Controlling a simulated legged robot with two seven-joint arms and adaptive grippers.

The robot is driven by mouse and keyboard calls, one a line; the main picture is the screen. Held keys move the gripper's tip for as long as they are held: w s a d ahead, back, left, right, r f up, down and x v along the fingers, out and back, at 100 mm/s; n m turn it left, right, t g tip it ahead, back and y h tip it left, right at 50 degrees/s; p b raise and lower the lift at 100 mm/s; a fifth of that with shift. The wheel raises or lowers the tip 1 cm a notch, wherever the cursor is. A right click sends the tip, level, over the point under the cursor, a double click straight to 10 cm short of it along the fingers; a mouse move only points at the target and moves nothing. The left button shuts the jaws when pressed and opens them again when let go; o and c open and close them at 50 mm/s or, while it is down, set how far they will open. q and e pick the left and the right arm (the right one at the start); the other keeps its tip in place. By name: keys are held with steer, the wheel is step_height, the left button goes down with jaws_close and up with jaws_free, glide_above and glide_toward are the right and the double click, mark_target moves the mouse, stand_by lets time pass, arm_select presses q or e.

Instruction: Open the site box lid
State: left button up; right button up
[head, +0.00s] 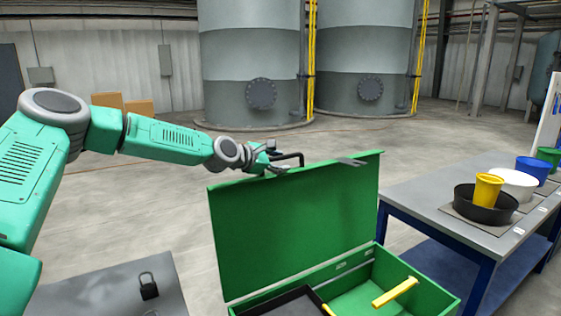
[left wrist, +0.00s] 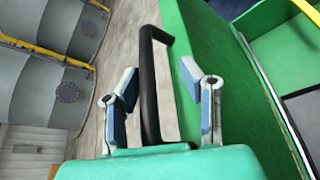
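The green site box (head: 415,282) is in the lower middle of the head view. Its lid (head: 300,225) stands raised, roughly upright, showing its inner face. A black bar handle (head: 290,157) sticks out at the lid's top edge; it also shows in the left wrist view (left wrist: 148,90). My left gripper (head: 276,163) is at the handle, behind the lid's top edge. In the left wrist view its two fingers (left wrist: 158,75) are spread, with the handle between them and gaps showing on both sides. My right gripper is not in view.
A dark tray (head: 290,303) and a yellow-handled item (head: 395,292) are in the box. A black padlock (head: 148,286) lies on a grey surface at lower left. A workbench (head: 425,212) with a black pan (head: 487,205) and several buckets stands close on the right.

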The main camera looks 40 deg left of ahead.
arm_select(q)
steer(key=shift+a, duration=0.15)
steer(key=shift+s+a+r, duration=0.2)
steer(key=shift+s+r, duration=0.1)
steer(key=shift+s, duration=0.05)
step_height(320, 180, up, 3)
glide_above(256, 180)
steer(key=shift+f, duration=0.2)
steer(key=shift+v, duration=1.05)
steer(key=shift+f, duration=0.15)
steer(key=shift+a, duration=0.1)
